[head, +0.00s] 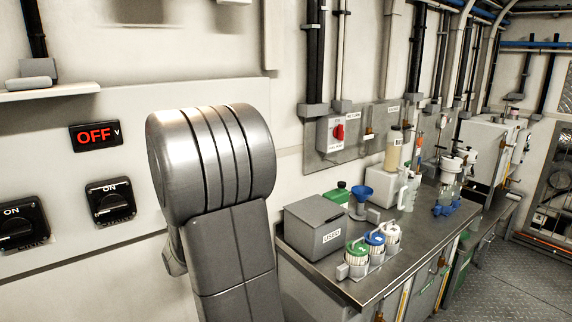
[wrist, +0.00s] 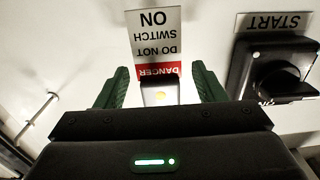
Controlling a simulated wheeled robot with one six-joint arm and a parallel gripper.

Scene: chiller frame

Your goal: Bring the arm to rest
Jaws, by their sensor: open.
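My gripper (wrist: 163,80) shows in the wrist view with its two green fingers spread apart, open. A white and red danger sign (wrist: 154,42), reading "DO NOT SWITCH ON" upside down, is in front of the fingers. A small pale part with an orange spot (wrist: 160,92) shows between them, partly hidden by the gripper body; I cannot tell what it is. No finger is seen closed on anything. In the head view my grey arm stands in the middle, and my gripper is hidden or outside that view.
A black rotary switch labelled START (wrist: 275,75) is right of the fingers. In the head view, the wall panel has an OFF display (head: 96,135), a START switch (head: 111,202) and another switch (head: 20,226). A metal bench (head: 400,245) with a grey USED box (head: 316,228) and bottles stands right.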

